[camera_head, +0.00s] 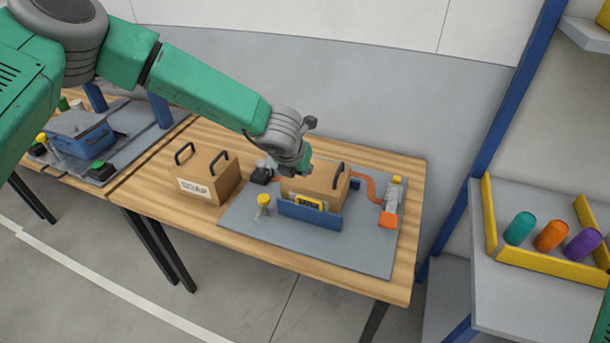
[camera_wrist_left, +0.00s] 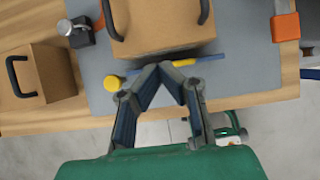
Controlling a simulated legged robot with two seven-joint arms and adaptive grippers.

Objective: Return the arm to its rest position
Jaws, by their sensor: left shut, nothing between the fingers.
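My left arm comes in from the upper left of the head view, and its gripper (camera_head: 300,162) is over the table, above the box in the fixture. The fingers are mostly hidden in that view. In the left wrist view the two fingers of the left gripper (camera_wrist_left: 161,67) meet at their tips, shut and empty. The tips appear over the near edge of a brown box with black handles (camera_head: 318,183), which also shows in the left wrist view (camera_wrist_left: 165,20). I cannot tell how far above it they are. My right gripper is not in view.
The box sits behind a blue plate (camera_head: 309,214) on a grey mat (camera_head: 350,245). A box labelled SOAP (camera_head: 204,177) stands left of it. A yellow knob (camera_head: 264,200) and an orange block (camera_head: 389,219) flank the fixture. A shelf with coloured cylinders (camera_head: 552,236) stands right.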

